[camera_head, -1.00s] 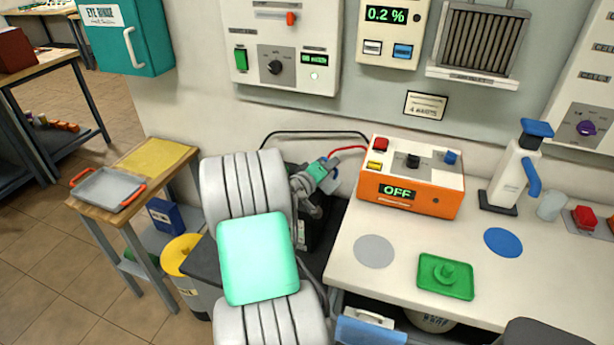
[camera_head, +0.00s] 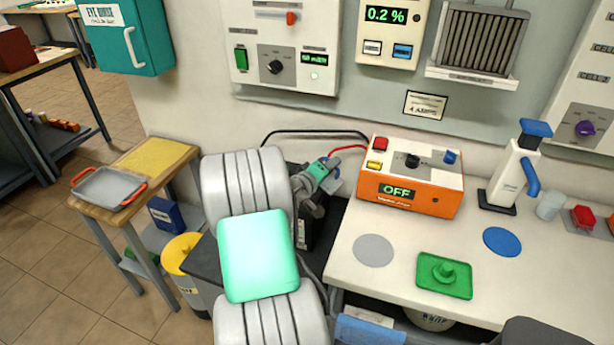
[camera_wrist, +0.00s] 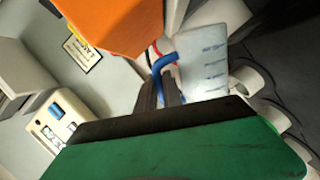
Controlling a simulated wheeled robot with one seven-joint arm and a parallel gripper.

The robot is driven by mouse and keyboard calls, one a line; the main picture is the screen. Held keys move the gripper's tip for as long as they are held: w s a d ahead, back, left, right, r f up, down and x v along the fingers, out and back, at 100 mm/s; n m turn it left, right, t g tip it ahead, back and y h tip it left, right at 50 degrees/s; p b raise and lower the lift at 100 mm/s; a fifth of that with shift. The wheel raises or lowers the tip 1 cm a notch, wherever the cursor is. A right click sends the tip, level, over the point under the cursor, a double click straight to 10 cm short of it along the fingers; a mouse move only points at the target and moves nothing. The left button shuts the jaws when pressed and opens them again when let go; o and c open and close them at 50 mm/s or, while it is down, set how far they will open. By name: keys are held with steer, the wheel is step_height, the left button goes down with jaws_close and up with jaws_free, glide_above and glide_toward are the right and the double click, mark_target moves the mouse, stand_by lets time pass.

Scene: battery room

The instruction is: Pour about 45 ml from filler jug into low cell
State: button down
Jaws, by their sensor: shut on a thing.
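My gripper (camera_wrist: 165,90) is shut on the blue handle of the filler jug (camera_wrist: 203,62), a translucent vessel with blue graduation marks. The jug looks tilted in the wrist view, but that camera is itself turned; no stream of liquid can be made out. In the head view my gripper (camera_head: 320,172) is above the dark battery (camera_head: 322,225) behind my arm, and the jug is mostly hidden. Several pale round fittings (camera_wrist: 248,78) show beside the jug in the wrist view. I cannot tell which one, if any, is the low cell.
An orange charger box (camera_head: 410,190) reading OFF stands close right of my gripper; red and black cables run behind. The bench (camera_head: 350,275) holds a green tray (camera_head: 445,277) and a white device with a blue handle (camera_head: 512,175). A wall display (camera_head: 386,15) reads 0.2 %.

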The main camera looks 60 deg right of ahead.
steer(key=shift+w+r+n+p, duration=0.35)
steer(key=shift+r+n+p, duration=0.15)
steer(key=shift+p, duration=0.45)
stand_by(1.0)
steer(key=shift+f, duration=0.1)
steer(key=f+b, duration=0.1)
steer(key=s+f+m+b, duration=0.1)
steer(key=b, duration=0.1)
steer(key=shift+f, duration=0.15)
steer(key=b, duration=0.1)
steer(key=s+m+b, duration=0.1)
steer(key=b, duration=0.1)
steer(key=shift+a+f+m, duration=0.15)
steer(key=shift+m, duration=0.15)
steer(key=shift+s+a+r+m, duration=0.1)
steer(key=shift+s+r+m, duration=0.15)
steer(key=shift+r, duration=0.4)
steer(key=shift+f+m+b, duration=0.25)
steer(key=shift+m+b, duration=0.1)
steer(key=shift+b, duration=0.15)
steer(key=shift+s+m+t+h+b, duration=0.35)
steer(key=shift+m+b, duration=0.25)
steer(key=shift+b, duration=0.4)
steer(key=shift+r, duration=0.3)
steer(key=shift+f, duration=0.1)
